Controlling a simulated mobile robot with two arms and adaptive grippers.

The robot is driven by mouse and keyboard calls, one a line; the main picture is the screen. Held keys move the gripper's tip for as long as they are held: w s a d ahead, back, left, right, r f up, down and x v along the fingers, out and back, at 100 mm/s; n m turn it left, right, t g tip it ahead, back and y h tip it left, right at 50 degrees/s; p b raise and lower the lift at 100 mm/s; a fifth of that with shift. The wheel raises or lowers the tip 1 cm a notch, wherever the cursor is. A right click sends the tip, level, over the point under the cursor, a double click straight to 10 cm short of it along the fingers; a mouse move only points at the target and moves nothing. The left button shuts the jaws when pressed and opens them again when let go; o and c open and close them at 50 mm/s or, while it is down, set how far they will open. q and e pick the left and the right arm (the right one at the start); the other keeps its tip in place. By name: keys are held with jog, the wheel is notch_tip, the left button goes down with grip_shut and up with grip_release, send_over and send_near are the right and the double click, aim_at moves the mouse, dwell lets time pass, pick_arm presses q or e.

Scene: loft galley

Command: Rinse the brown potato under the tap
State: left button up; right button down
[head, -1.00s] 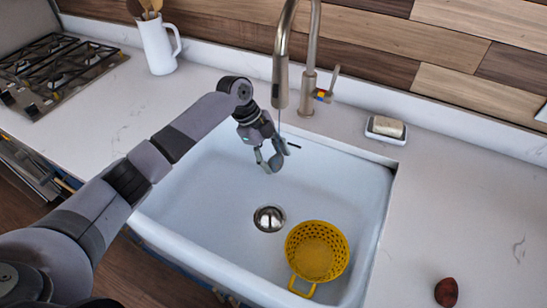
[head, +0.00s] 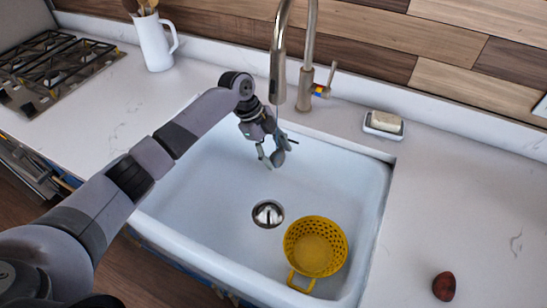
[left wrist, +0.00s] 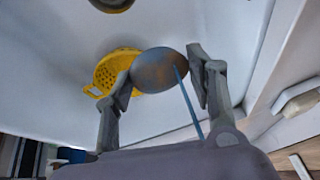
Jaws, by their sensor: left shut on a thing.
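My left gripper (head: 272,152) is over the back of the white sink (head: 190,190), just below the tap (head: 278,85). It is shut on an oval brown potato (left wrist: 158,70), which shows clearly between the two fingers in the left wrist view. The potato looks grey-brown there, and my fingers mostly hide it in the head view. A thin blue stream of water (left wrist: 189,103) meets the potato's surface in the left wrist view. My right gripper is not in view.
A yellow colander (head: 316,245) stands in the sink beside the drain (head: 267,213). A reddish-brown round item (head: 444,286) lies on the right counter. A soap dish (head: 384,126) is behind the sink. A white jug (head: 154,40) and a hob (head: 50,75) are at the left.

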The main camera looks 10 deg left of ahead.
pick_arm(q)
jog(key=shift+s+a, duration=0.2)
jog(key=shift+a, duration=0.25)
jog(key=shift+w+d, duration=0.1)
jog(key=shift+d, duration=0.1)
jog(key=shift+w+d, duration=0.2)
jog(key=shift+d, duration=0.15)
jog(key=shift+s+a+p, duration=0.1)
jog(key=shift+p, duration=0.2)
jog(key=shift+s+a, duration=0.2)
jog(key=shift+a, duration=0.25)
jog(key=shift+p, duration=0.3)
